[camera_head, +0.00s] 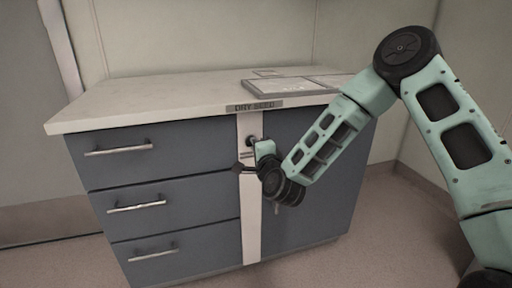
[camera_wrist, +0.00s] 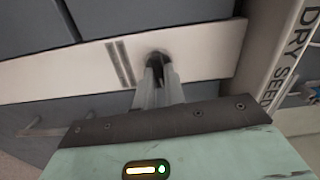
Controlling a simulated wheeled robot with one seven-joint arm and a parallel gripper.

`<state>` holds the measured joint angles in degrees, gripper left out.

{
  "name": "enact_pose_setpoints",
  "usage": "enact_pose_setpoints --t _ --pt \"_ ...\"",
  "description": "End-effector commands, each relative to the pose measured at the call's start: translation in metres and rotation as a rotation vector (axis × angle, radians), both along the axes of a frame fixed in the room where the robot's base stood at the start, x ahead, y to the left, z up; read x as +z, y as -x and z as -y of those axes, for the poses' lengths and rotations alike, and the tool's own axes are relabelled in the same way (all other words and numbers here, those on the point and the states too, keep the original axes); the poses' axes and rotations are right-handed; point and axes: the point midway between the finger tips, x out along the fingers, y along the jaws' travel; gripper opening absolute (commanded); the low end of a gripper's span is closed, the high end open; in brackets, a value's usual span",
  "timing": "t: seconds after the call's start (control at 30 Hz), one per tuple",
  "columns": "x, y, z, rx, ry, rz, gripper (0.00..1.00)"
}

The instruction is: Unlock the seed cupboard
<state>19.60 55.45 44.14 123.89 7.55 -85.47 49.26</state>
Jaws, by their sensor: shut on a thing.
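The seed cupboard (camera_head: 310,150) is a blue-grey cabinet with a pale worktop and a "DRY SEED" label (camera_head: 259,105). A white vertical strip (camera_head: 250,225) runs between its drawers and its door; it also shows in the wrist view (camera_wrist: 215,55). My gripper (camera_head: 256,143) is at the upper part of this strip, below the label. In the wrist view its fingers (camera_wrist: 158,75) are shut on a small dark thing at the strip, probably a key or lock part (camera_wrist: 157,58). The fingers mostly hide it, so I cannot tell its shape or whether it is turned. The door appears closed.
Three drawers with bar handles (camera_head: 137,206) fill the cabinet's left side, all shut. Flat framed panels or trays (camera_head: 285,86) lie on the worktop. A wall stands close behind, and a door (camera_head: 30,110) is at far left. The floor (camera_head: 385,225) at right is clear.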

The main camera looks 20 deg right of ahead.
Motion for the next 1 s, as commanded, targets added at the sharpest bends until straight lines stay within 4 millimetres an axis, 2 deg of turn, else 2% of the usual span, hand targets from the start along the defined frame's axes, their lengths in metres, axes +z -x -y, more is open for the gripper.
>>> enact_pose_setpoints --t 0.3,0.77,0.8,0.87,1.0 --pt "-0.0017 0.0005 0.0004 0.0 -0.088 -0.003 0.0" --pt "-0.0019 0.0006 0.0005 0.0 -0.1 -0.004 0.0" --pt "-0.0019 0.0006 0.0005 0.0 -0.1 -0.004 0.2" --pt "-0.0018 0.0005 0.0004 0.0 -0.1 -0.003 0.33" --pt "-0.0013 0.0003 0.0003 0.0 -0.099 -0.002 0.33"
